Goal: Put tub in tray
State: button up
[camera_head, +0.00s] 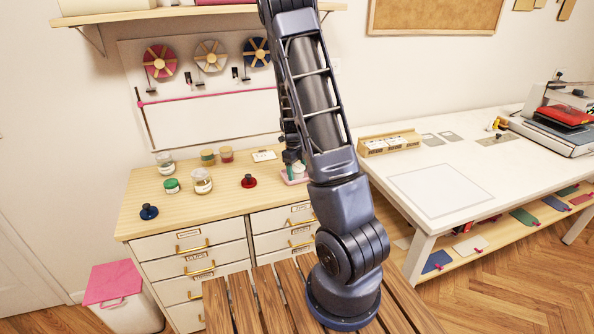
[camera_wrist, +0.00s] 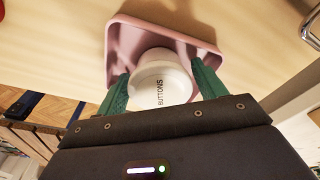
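The tub (camera_wrist: 162,88) is white, round and marked BUTTONS. In the wrist view it sits between the two green fingers of my gripper (camera_wrist: 161,76), which touch or nearly touch its sides. The pink tray (camera_wrist: 205,47) surrounds the tub in that view; the tub is over or inside it, and its underside is hidden. In the head view, the tray (camera_head: 287,180) is on the wooden top of the drawer cabinet, partly behind my arm. The tub (camera_head: 299,171) shows small and pale above it, with my gripper (camera_head: 295,168) around it.
The cabinet top (camera_head: 225,198) also holds several jars, a blue knobbed item (camera_head: 149,212), a red one (camera_head: 249,181) and a white card (camera_head: 264,156). A white table (camera_head: 440,190) stands to the right. The cabinet top's front middle is clear.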

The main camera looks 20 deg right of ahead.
aim_at(294, 166)
jog(key=shift+o, duration=0.7)
jog(key=s+a+r+n+t+y, duration=0.1)
jog(key=s+r+n, duration=0.25)
jog(key=r, duration=0.65)
jog(key=s+a+r+n, duration=0.15)
jog(key=r+n, duration=0.25)
jog(key=r, duration=0.7)
jog(key=s+a+r+n+t, duration=0.1)
jog(key=s+r+n, duration=0.2)
jog(key=s+n, duration=0.4)
jog(key=s+a+r+n+t, duration=0.1)
jog(key=s+r+n+t, duration=0.1)
jog(key=s+r+n, duration=0.2)
jog(key=s+a+r+n+t, duration=0.1)
jog(key=s+r+n, duration=0.3)
jog(key=s+n, duration=0.6)
jog(key=s, duration=0.3)
jog(key=shift+s+a+r+n+t, duration=0.2)
jog(key=shift+r+n+t, duration=0.05)
jog(key=shift+n+t, duration=0.15)
